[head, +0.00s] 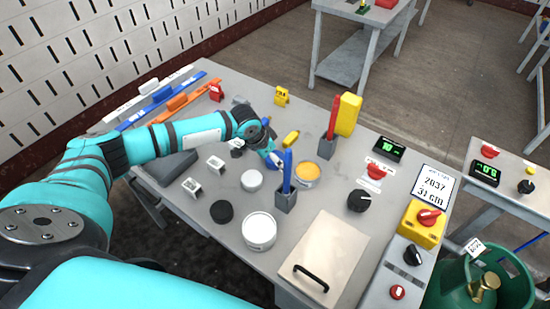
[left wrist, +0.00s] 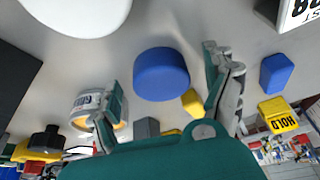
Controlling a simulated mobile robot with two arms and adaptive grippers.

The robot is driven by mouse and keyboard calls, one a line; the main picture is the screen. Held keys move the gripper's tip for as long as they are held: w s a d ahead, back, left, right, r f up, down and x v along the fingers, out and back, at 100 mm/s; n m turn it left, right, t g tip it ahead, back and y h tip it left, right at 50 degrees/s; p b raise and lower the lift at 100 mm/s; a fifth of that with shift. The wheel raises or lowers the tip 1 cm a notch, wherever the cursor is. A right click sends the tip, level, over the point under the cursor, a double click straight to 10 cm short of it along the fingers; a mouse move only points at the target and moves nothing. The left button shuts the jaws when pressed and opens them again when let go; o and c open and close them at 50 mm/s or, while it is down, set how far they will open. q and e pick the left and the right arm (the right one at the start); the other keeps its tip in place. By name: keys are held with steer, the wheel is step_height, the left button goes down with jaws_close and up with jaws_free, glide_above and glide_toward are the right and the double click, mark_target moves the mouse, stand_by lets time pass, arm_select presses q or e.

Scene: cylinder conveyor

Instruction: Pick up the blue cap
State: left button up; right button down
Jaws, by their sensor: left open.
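The blue cap (left wrist: 161,73) is a short round cylinder standing on the grey table in the left wrist view. My left gripper (left wrist: 168,92) is open, with one finger on each side of the cap in that picture. I cannot tell whether either finger touches it. In the head view my left gripper (head: 272,156) is low over the table between the white cap (head: 251,180) and the open tin with yellow contents (head: 306,174). It largely hides the blue cap there. My right gripper is not in view.
A grey holder with a blue pen (head: 286,198) stands close to the gripper's near side. A yellow piece (head: 291,138) lies just beyond it. A blue block (left wrist: 276,72) and yellow HOLD sign (left wrist: 278,114) show right of the finger. A black cap (head: 222,212) is nearer.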

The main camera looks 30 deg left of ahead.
arm_select(q)
steer(key=c, duration=1.1)
